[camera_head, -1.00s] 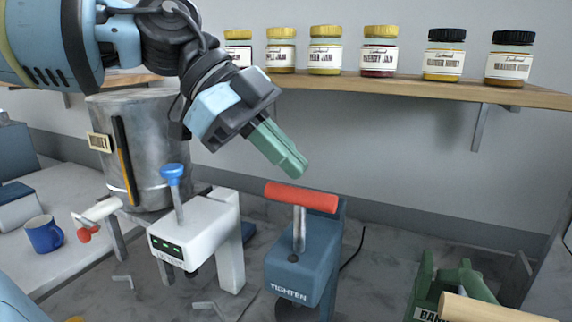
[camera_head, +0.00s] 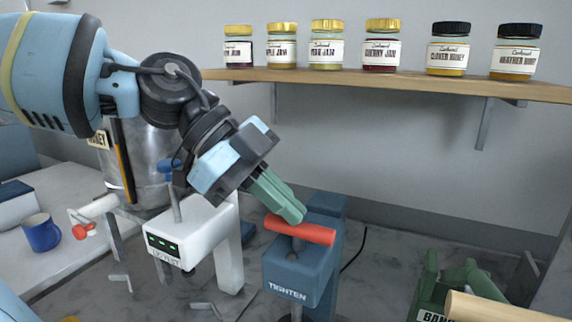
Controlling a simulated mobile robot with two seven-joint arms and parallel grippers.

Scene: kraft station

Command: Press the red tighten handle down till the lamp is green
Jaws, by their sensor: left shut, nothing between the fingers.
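The red tighten handle (camera_head: 300,230) is a T-bar on the blue TIGHTEN machine (camera_head: 291,270). It sits low, close above the machine's top. My left gripper (camera_head: 291,213) has green fingers that are shut and empty. Its fingertips are at the back edge of the red bar and appear to touch it from above. I see no lit lamp on the blue machine's visible face. The white machine (camera_head: 203,228) to its left shows a panel with several green lights (camera_head: 162,245). My right gripper is not in view.
A blue-knobbed lever (camera_head: 168,166) on the white machine stands close behind my left arm. A metal honey tank (camera_head: 150,160) and a blue mug (camera_head: 41,233) are at the left. A jar shelf (camera_head: 390,85) runs above. A green banding tool (camera_head: 455,283) is at the lower right.

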